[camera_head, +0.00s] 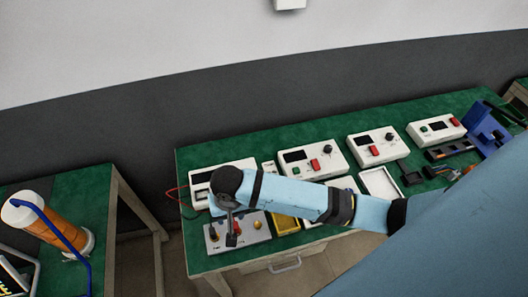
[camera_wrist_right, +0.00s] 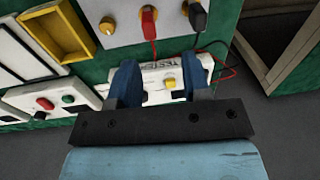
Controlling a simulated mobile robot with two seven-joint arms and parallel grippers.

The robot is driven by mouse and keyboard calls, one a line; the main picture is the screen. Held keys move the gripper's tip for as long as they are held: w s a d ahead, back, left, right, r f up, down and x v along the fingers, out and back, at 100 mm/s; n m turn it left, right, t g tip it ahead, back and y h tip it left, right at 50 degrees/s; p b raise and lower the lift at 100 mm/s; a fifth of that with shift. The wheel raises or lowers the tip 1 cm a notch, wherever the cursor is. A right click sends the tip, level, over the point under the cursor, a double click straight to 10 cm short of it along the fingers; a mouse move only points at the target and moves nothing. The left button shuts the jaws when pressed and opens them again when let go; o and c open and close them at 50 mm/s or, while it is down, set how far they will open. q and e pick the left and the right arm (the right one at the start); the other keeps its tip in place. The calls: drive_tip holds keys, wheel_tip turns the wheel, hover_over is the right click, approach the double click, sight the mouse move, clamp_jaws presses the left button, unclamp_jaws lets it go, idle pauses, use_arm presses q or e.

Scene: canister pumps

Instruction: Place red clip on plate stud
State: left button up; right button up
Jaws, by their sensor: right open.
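The grey plate (camera_head: 250,240) lies at the near left end of the green bench, and part of it shows at the top of the right wrist view (camera_wrist_right: 125,12). The red clip (camera_wrist_right: 149,20) stands on the plate with its red lead running toward the tester (camera_wrist_right: 160,73). A black clip (camera_wrist_right: 198,14) stands beside it, and a brass-yellow stud (camera_wrist_right: 107,25) is on its other side. My right gripper (camera_wrist_right: 160,85) is open and empty; it hangs over the plate in the head view (camera_head: 232,238) and hides part of it. My left gripper is not in view.
White instrument boxes (camera_head: 312,158) line the bench, with a yellow tray (camera_head: 286,225) and a white tray (camera_head: 380,184) nearby. A blue fixture (camera_head: 487,133) stands at the far right. Another table with an orange canister (camera_head: 58,228) is at left, across a gap.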

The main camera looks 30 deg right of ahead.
wheel_tip(320, 180, down, 4)
drive_tip(key=s+a+n+t+y, duration=0.2)
drive_tip(key=s+t+y, duration=0.1)
drive_tip(key=t+y, duration=0.1)
drive_tip(key=s+d+n+t+h, duration=0.1)
drive_tip(key=s+d+n+t, duration=0.2)
drive_tip(key=s+d+t, duration=0.3)
drive_tip(key=s+d, duration=0.1)
drive_tip(key=d, duration=0.3)
drive_tip(key=shift+d+f+n+h, duration=0.25)
drive_tip(key=shift+f+n+h, duration=0.05)
drive_tip(key=shift+f+n, duration=0.1)
idle(1.2)
